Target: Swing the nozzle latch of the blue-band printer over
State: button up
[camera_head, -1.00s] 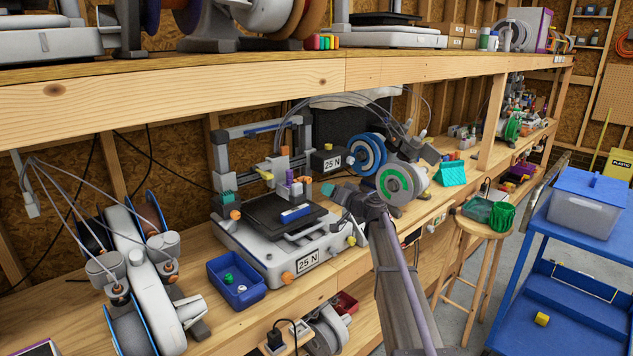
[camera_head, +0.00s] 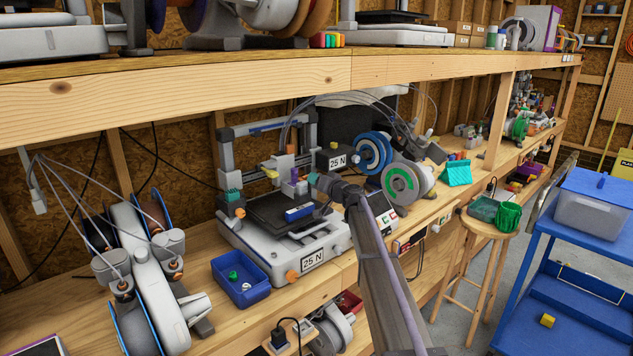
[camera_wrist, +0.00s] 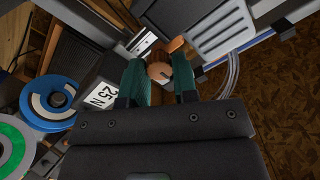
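The printer (camera_head: 285,248) stands on the bench, white-based, with a blue strip on its top beam (camera_head: 267,127) and a "25 N" label. Its print head has a yellow block (camera_head: 283,163) and a purple part (camera_head: 294,175). My gripper (camera_head: 314,180) is just right of the head, its fingers small there. In the wrist view, my two green fingers (camera_wrist: 158,74) stand apart. A round tan-orange part (camera_wrist: 160,70) shows between their tips; I cannot tell whether they touch it. I cannot make out the latch for certain.
A black "25 N" box (camera_head: 333,161) and blue-and-white spool (camera_head: 371,155) sit close right of the head. A blue block (camera_head: 299,212) lies on the print bed. A blue bin (camera_head: 241,290) stands in front. The upper shelf (camera_head: 180,95) overhangs the printer.

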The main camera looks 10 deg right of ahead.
jog(key=shift+c, duration=1.1)
jog(key=shift+d+f, duration=0.1)
jog(key=f+m+b, duration=0.1)
jog(key=m, duration=0.1)
jog(key=w+d+f+m+b, duration=0.1)
jog(key=m, duration=0.2)
jog(key=d+f+m+b, duration=0.1)
jog(key=m, duration=0.1)
jog(key=shift+w+m, duration=0.15)
jog(key=shift+m, duration=0.25)
jog(key=f+m+b, duration=0.1)
jog(key=m, duration=0.1)
jog(key=f+m+b, duration=0.1)
jog(key=m, duration=0.1)
jog(key=shift+w+d+f, duration=0.15)
jog(key=shift+d, duration=0.05)
jog(key=shift+a+f+m+b, duration=0.1)
jog(key=shift+f+m+b, duration=0.35)
jog(key=shift+m, duration=0.6)
jog(key=shift+f+m+b, duration=0.3)
jog(key=shift+m+b, duration=0.25)
jog(key=shift+m, duration=0.5)
